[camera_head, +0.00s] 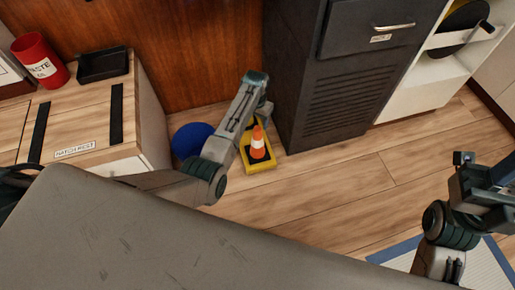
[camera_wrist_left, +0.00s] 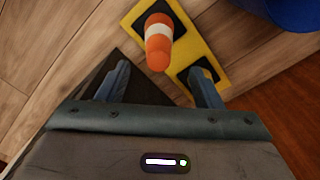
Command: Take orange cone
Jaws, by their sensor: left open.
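The orange cone (camera_head: 257,144) with a white band stands upright on a yellow base piece with black patches (camera_head: 262,164) on the wooden floor, in front of the dark cabinet. It also shows in the left wrist view (camera_wrist_left: 158,42), at the top centre, beyond the fingertips. My left gripper (camera_wrist_left: 160,80) is open and empty, its two fingers apart with the cone ahead of the gap. In the head view my left arm reaches down just behind and above the cone. My right gripper (camera_head: 480,172) is at the right, far from the cone; its jaws are not clear.
A blue round object (camera_head: 190,139) lies on the floor left of the cone. The dark cabinet (camera_head: 345,85) stands close behind right. A wooden counter (camera_head: 70,115) with a red cup (camera_head: 40,60) and a black tray (camera_head: 103,64) is at left.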

